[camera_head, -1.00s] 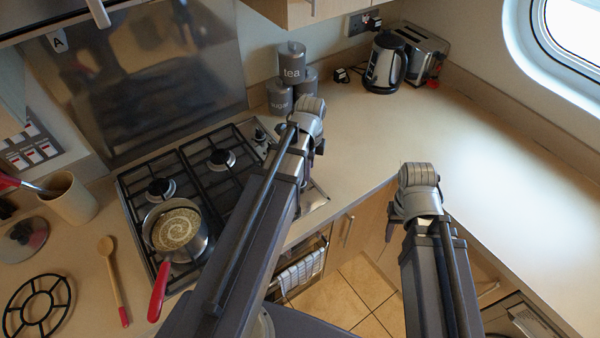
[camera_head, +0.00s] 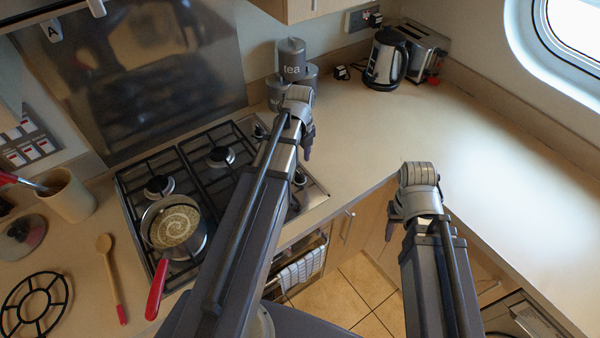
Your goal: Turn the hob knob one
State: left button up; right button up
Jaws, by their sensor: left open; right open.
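The gas hob (camera_head: 318,192) is set in the counter at the left, with black pan supports. Its knobs run along its right-hand steel strip. One knob (camera_head: 261,131) shows at the far end, left of my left arm. Others in the middle are partly hidden behind that arm, so I cannot tell which is knob one or how it is turned. My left gripper (camera_head: 308,152) is open and points down over the right edge of the hob, seemingly above the strip and touching nothing. My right gripper (camera_head: 390,228) is open and empty, in front of the counter's inner corner.
A pan (camera_head: 160,240) with a red handle stands on the hob's front left. Canisters (camera_head: 291,62) stand behind the hob. A kettle (camera_head: 384,60) and toaster (camera_head: 425,55) are at the back. A wooden spoon (camera_head: 106,262) lies at left. The right counter (camera_head: 500,170) is clear.

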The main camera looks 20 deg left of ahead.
aim_at(300, 174)
pick_arm(q)
notch_tip(300, 174, down, 7)
jog(key=b, duration=0.6)
jog(key=shift+r, duration=0.2)
grip_shut()
